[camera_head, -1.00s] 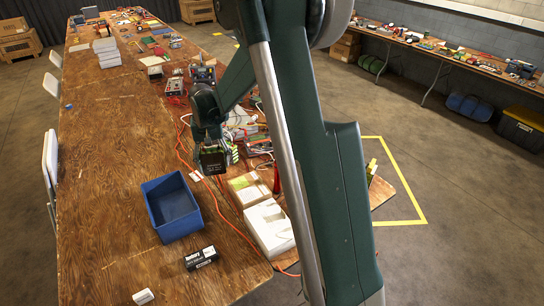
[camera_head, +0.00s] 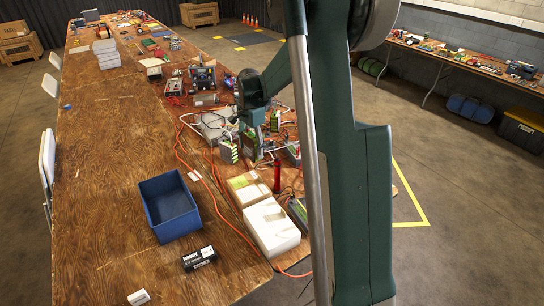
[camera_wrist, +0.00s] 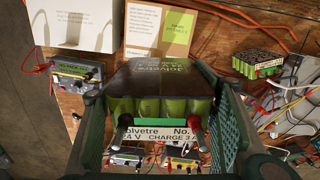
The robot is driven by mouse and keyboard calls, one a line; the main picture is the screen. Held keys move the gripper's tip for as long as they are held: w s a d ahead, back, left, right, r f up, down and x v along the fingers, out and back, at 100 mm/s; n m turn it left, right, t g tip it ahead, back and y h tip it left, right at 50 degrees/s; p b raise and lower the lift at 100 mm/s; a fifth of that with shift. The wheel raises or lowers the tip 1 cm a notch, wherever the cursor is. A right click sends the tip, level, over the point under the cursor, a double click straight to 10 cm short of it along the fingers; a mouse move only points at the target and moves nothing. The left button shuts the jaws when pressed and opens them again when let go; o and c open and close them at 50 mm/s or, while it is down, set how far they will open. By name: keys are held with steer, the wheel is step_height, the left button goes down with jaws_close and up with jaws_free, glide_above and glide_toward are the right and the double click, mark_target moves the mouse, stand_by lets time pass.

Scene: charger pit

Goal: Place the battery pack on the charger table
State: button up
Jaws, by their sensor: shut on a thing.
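My gripper (camera_head: 252,125) is shut on a battery pack (camera_wrist: 160,88) of green cells with a dark top and a label reading 24 V. Its green fingers stand on either side of the pack in the wrist view. In the head view the held pack is small and partly hidden among cables above the cluttered charger table (camera_head: 208,222). Below the pack in the wrist view is a label strip (camera_wrist: 160,134) reading "CHARGE 3 A". Whether the pack touches anything beneath cannot be told.
A second pack of green cells (camera_wrist: 258,62) sits at the right in the wrist view, with loose cables nearby. A grey meter box (camera_wrist: 75,82) lies left. The table's left side is mostly clear.

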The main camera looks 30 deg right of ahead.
steer(key=s+d+m+b, duration=0.2)
steer(key=s+d+m, duration=0.2)
steer(key=d+m, duration=0.65)
steer(key=m+b, duration=0.3)
steer(key=m, duration=0.5)
glide_above(305, 184)
step_height(305, 184, down, 12)
steer(key=shift+f+n, duration=0.15)
steer(key=shift+n, duration=0.2)
steer(key=shift+a, duration=0.1)
steer(key=shift+f+b, duration=0.45)
steer(key=shift+f, duration=2.7)
steer(key=shift+f, duration=0.1)
steer(key=shift+f+b, duration=0.4)
steer(key=shift+f, duration=1.35)
steer(key=shift+f, duration=0.15)
